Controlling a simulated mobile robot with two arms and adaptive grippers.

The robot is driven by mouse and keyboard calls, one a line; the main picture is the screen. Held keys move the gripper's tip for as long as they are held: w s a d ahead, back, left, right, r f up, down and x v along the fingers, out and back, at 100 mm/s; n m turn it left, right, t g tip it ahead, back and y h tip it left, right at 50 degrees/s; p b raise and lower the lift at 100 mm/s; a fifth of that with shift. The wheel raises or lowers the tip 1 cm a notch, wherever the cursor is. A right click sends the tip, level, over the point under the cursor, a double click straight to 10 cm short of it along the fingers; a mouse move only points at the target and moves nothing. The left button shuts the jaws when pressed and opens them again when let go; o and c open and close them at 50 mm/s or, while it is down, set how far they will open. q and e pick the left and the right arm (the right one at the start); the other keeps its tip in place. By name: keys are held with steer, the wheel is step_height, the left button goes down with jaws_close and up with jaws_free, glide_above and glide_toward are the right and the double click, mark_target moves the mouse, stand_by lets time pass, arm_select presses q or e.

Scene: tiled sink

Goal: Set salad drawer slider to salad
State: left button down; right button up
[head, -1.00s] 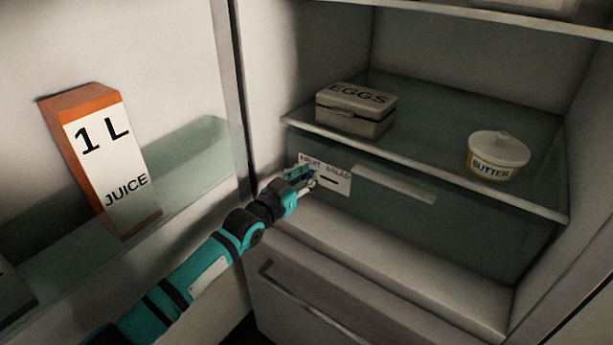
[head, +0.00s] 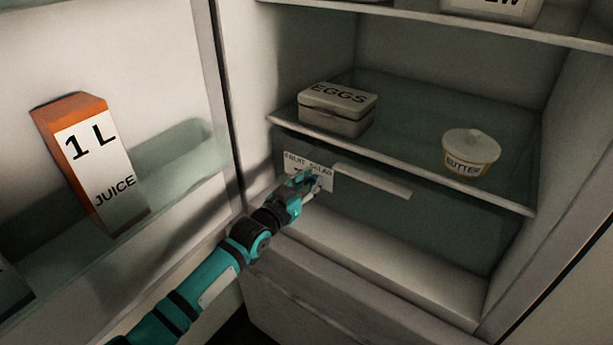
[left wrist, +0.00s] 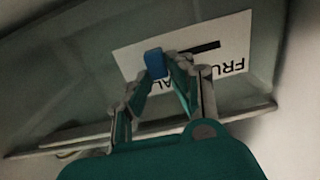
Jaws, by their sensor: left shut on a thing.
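The salad drawer (head: 400,222) has a dark see-through front under the glass shelf. A white label (head: 325,171) reading FRUIT SALAD is at its left side, and it also shows upside down in the left wrist view (left wrist: 236,38). A small blue slider (left wrist: 154,63) sits on this label. My left gripper (head: 313,184) is at the label, shut on the blue slider, toward the SALAD side. In the left wrist view, a dark slot (left wrist: 205,48) shows bare on the FRUIT side. The gripper partly hides the label in the head view. My right gripper is not in view.
A pale handle strip (head: 372,181) is right of the label. An egg box (head: 338,112) and a butter tub (head: 470,155) stand on the glass shelf above. A juice carton (head: 95,165) is in the door at left. A lower drawer (head: 330,300) is below.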

arm_select(q)
steer(key=shift+s+d+f, duration=0.1)
steer(key=shift+s+d, duration=0.1)
steer(key=c, duration=1.2)
jaws_free()
steer(key=shift+d, duration=0.1)
steer(key=shift+s+a, duration=0.35)
steer(key=shift+a, duration=0.1)
steer(key=v, duration=1.1)
steer(key=shift+d, duration=0.15)
